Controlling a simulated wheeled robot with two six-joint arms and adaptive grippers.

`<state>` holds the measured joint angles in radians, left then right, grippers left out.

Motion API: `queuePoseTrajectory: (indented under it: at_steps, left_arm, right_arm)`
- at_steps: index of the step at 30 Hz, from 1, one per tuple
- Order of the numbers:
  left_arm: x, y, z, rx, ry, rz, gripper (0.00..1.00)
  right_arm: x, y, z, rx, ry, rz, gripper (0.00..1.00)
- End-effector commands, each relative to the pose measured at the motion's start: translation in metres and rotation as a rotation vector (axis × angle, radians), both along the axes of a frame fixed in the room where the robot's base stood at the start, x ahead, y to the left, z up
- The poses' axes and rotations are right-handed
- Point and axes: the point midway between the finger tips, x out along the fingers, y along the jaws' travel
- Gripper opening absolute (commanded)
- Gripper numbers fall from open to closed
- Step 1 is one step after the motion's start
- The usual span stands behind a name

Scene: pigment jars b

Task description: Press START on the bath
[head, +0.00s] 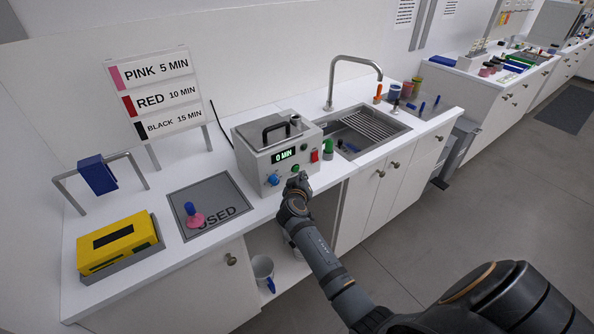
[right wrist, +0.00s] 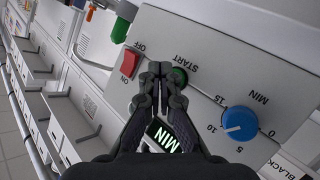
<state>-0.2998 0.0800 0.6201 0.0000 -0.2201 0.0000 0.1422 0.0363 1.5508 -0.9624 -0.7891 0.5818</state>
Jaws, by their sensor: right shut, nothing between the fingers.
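The bath (head: 250,148) is a grey box on the counter with a black handle on its lid. Its display (head: 284,156) reads 0 MIN. The green START button (right wrist: 181,74) is partly hidden behind my right fingers. My right gripper (right wrist: 160,70) is shut and empty, its tips at the button's edge; I cannot tell whether they touch it. In the head view my right gripper (head: 299,180) is in front of the bath's panel. The red ON/OFF switch (right wrist: 130,62) is beside START. My left gripper is not in view.
A green-topped thing (head: 328,149) stands right of the bath, beside the sink (head: 388,133). Left are the USED plate (head: 222,196) with a pink-based, blue-topped piece (head: 194,216), a yellow box (head: 118,243) and a time sign (head: 155,95).

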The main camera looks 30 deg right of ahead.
Motion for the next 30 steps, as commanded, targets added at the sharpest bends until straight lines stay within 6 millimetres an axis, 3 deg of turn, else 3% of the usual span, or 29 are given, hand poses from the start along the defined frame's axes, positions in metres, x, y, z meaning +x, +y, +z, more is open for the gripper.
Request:
queuePoseTrajectory:
  at_steps: [30]
  left_arm:
    - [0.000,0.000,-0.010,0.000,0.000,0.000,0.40]
  right_arm:
    - [0.011,0.001,0.000,0.000,0.000,0.000,0.00]
